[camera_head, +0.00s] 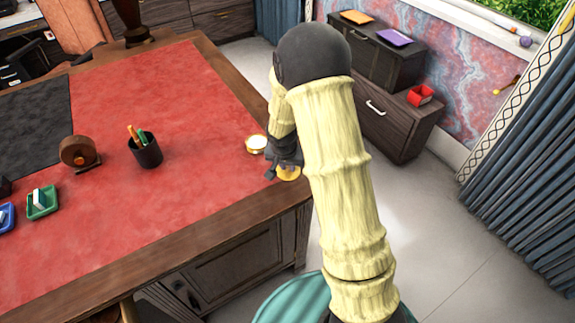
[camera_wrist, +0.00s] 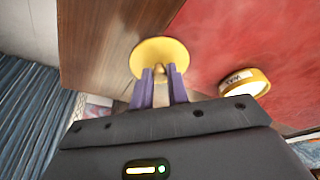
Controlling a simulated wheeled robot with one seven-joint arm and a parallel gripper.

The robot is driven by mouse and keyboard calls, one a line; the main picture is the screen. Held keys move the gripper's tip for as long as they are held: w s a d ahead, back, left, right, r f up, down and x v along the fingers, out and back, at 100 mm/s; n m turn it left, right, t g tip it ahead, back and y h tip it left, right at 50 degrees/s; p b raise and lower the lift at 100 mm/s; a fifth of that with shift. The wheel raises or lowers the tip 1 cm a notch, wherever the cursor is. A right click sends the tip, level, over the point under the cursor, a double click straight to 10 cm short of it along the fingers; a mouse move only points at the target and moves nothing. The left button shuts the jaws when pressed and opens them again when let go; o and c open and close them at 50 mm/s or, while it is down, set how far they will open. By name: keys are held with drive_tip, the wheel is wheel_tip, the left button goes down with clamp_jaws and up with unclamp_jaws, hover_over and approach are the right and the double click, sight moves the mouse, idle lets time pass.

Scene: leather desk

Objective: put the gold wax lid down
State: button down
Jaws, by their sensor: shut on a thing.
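The gold wax lid (camera_wrist: 160,53) is a round gold disc with a small knob. My gripper (camera_wrist: 159,72) is shut on the knob, and the lid shows beyond the fingertips over the desk's wooden border in the wrist view. In the head view the lid (camera_head: 288,173) is under my gripper (camera_head: 279,168) near the right edge of the desk (camera_head: 180,88). I cannot tell whether it touches the wood. The open wax tin (camera_head: 256,144), gold-sided with a pale top, stands beside it on the red leather. It also shows in the wrist view, with its label (camera_wrist: 243,85).
A black pen cup (camera_head: 145,151), a brown tape dispenser (camera_head: 79,153) and a green tray (camera_head: 42,204) stand further left on the desk. The red leather between the cup and the tin is clear. The desk edge drops to the floor at right.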

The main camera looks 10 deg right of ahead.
drive_tip(key=shift+s+d+r, duration=0.1)
drive_tip(key=shift+s+r, duration=0.05)
drive_tip(key=c, duration=1.4)
unclamp_jaws()
drive_tip(key=shift+a, duration=0.2)
drive_tip(key=shift+o, duration=0.2)
drive_tip(key=shift+r, duration=0.15)
drive_tip(key=p+v, duration=0.1)
drive_tip(key=v, duration=1)
drive_tip(key=shift+s+r, duration=0.2)
drive_tip(key=shift+r, duration=0.1)
